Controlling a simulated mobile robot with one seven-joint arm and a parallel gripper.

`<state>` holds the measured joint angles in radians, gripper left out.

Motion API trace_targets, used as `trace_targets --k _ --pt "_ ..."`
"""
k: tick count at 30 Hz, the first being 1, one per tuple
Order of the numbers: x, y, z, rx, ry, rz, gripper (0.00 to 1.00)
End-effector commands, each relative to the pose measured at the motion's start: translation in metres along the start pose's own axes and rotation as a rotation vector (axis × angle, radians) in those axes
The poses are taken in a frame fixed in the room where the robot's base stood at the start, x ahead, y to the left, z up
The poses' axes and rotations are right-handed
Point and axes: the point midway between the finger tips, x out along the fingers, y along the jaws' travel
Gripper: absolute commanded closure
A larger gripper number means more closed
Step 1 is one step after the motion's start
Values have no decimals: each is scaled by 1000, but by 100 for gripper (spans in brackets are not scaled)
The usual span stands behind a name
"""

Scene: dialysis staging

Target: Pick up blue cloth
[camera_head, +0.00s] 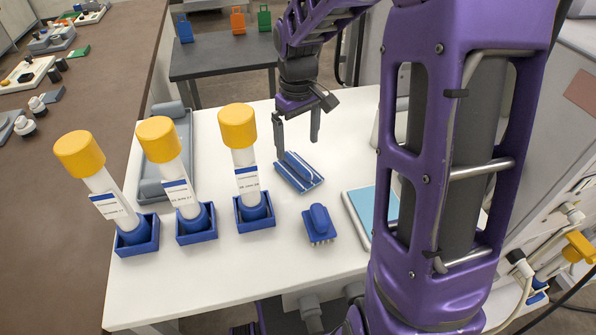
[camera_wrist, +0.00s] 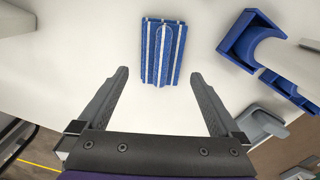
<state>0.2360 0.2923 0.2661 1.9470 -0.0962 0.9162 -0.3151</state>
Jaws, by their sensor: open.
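The blue cloth (camera_head: 299,171), folded with white stripes, lies flat on the white table. In the wrist view the cloth (camera_wrist: 162,52) shows beyond the fingertips, near the middle of the picture. My gripper (camera_head: 297,130) is above the table just behind the cloth, fingers pointing down. In the wrist view my gripper (camera_wrist: 158,75) has its fingers wide apart with nothing between them. It is not touching the cloth.
Several yellow-capped tubes (camera_head: 182,170) stand in blue holders to the left. A blue brush (camera_head: 319,225) lies in front of the cloth. A tray with a light-blue surface (camera_head: 356,214) is at right, partly hidden by my arm. A grey tray (camera_head: 148,188) is behind the tubes.

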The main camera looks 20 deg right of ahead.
Motion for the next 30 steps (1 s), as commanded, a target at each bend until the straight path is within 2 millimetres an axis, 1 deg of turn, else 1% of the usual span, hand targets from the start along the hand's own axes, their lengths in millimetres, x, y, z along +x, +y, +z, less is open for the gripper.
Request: trace_targets --k 1,8,12,15,19,25,26,30 --pt "7 0 0 0 0 0 0" --pt "23 -1 1 0 0 -1 0" --pt "45 -3 5 -1 -2 -1 0" --pt "58 -3 5 0 -1 -1 0" --pt "65 -3 4 1 1 0 0" --pt "65 -3 4 0 2 0 0" --pt "65 -3 4 0 2 0 2" --pt "65 -3 4 0 2 0 27"
